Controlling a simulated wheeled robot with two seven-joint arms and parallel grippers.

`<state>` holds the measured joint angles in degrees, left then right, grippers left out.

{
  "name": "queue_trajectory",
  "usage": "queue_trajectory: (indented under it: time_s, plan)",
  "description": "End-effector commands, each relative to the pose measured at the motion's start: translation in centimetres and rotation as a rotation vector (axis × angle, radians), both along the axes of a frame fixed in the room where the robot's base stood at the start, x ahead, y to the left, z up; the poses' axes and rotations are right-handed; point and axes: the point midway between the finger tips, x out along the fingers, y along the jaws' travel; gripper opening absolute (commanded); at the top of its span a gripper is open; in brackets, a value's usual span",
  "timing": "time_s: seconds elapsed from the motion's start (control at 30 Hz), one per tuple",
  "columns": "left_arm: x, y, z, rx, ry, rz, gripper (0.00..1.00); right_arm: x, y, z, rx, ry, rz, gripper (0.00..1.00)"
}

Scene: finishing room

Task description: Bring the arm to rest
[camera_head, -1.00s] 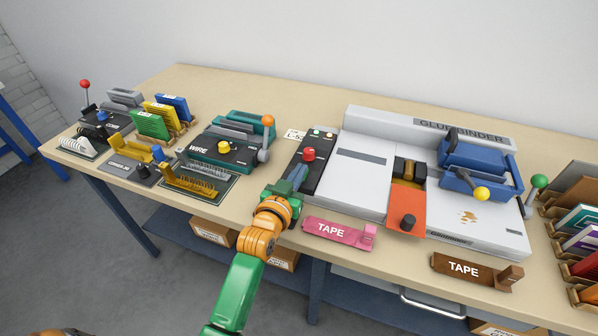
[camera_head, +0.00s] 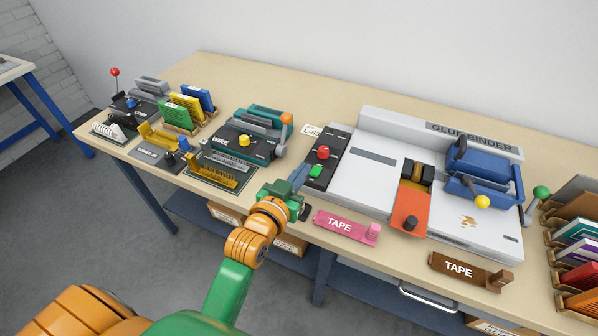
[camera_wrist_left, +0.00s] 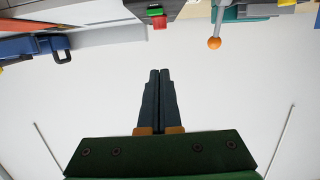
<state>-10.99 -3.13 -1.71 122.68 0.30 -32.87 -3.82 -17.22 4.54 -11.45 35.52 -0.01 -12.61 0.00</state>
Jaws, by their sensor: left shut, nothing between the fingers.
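My left arm comes in from the lower left in the head view, with orange joints and green links. Its left gripper (camera_head: 301,177) is over the bench's front part, beside the glue binder's dark control panel (camera_head: 329,158). In the left wrist view the two dark fingers (camera_wrist_left: 158,75) lie together, shut and empty, against a plain pale wall. The red button (camera_wrist_left: 159,22) and green button (camera_wrist_left: 154,11) show upside down at the top of that view. My right gripper is not in view.
The glue binder (camera_head: 371,170) stands right of the gripper, the wire machine (camera_head: 241,143) left of it. A pink tape holder (camera_head: 346,227) and a brown one (camera_head: 469,271) lie along the bench's front edge. Boxes (camera_head: 290,243) sit on the shelf below.

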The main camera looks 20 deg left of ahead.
Motion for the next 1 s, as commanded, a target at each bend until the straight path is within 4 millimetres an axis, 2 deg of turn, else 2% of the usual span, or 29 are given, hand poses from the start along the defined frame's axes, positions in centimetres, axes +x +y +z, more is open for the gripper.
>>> queue_trajectory:
  time_s: [0.2,0.67,0.77,0.87,0.9,1.0]
  plan:
    - [-1.5,0.0,0.6,-0.001,0.0,0.0,0.0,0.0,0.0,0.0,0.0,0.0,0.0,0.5]
    - [-1.7,0.0,0.3,0.001,0.015,-0.002,0.0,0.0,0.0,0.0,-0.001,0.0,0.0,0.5]
    - [-3.5,-0.3,-2.8,0.017,0.16,-0.024,0.0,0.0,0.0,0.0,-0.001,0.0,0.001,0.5]
    - [-7.4,-0.4,-7.2,0.045,0.4,-0.053,0.0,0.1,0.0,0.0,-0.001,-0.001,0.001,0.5]
    - [-9.2,-0.4,-8.8,0.056,0.495,-0.063,0.0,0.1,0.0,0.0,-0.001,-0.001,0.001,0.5]
    - [-13.8,-0.3,-11.8,0.083,0.711,-0.081,0.0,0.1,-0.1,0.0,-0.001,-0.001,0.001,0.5]
